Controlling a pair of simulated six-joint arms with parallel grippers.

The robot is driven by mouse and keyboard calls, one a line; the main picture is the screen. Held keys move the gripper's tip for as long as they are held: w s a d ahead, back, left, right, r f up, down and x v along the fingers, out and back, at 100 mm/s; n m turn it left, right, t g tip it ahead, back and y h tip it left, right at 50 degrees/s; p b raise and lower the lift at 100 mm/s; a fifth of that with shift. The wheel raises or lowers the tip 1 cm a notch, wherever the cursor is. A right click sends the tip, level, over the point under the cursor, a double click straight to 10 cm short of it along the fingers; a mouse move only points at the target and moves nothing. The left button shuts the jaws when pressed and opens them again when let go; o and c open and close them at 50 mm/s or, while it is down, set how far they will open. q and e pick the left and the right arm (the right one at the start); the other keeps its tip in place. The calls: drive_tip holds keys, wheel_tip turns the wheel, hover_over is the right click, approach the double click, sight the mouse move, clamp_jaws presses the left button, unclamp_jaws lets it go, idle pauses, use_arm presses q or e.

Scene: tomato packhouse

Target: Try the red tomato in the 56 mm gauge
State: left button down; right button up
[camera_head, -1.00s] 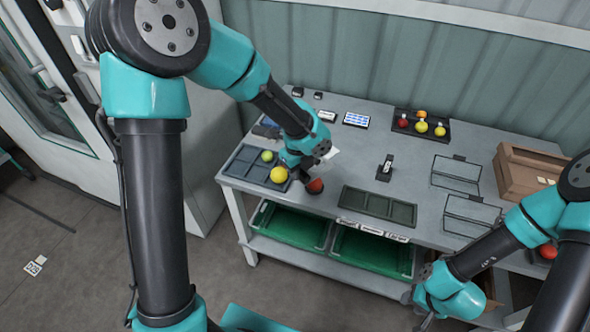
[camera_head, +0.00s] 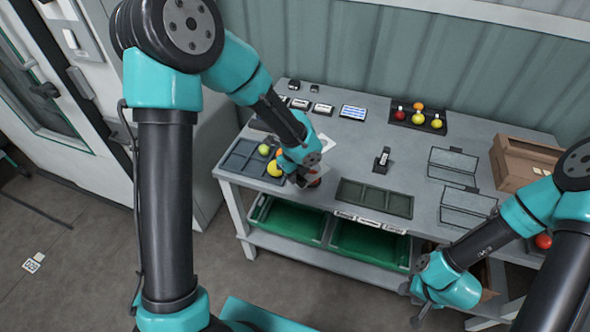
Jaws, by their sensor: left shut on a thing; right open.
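A red tomato (camera_head: 315,183) shows just under my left gripper (camera_head: 308,180), near the front edge of the bench. My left gripper is shut on it and hides most of it. My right gripper (camera_head: 420,305) hangs open and empty in front of the bench at the lower right. A small dark stand with a pale label (camera_head: 382,160) is at mid-bench. Several small labelled blocks (camera_head: 323,108) lie at the back left. I cannot read which of these is the 56 mm gauge.
A dark compartment tray (camera_head: 240,165) with green and yellow tomatoes is left of my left gripper. An empty dark tray (camera_head: 375,198) lies to its right. A back tray (camera_head: 440,126) holds tomatoes. Wire stands (camera_head: 465,205) and a brown crate (camera_head: 505,165) are at right. Green bins (camera_head: 370,242) sit below.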

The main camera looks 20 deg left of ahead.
sight(295, 192)
use_arm(q)
drive_tip(key=shift+f, duration=0.6)
drive_tip(key=shift+f, duration=2)
idle(1.5)
drive_tip(key=shift+r, duration=0.2)
idle(1.0)
drive_tip(key=shift+r, duration=4)
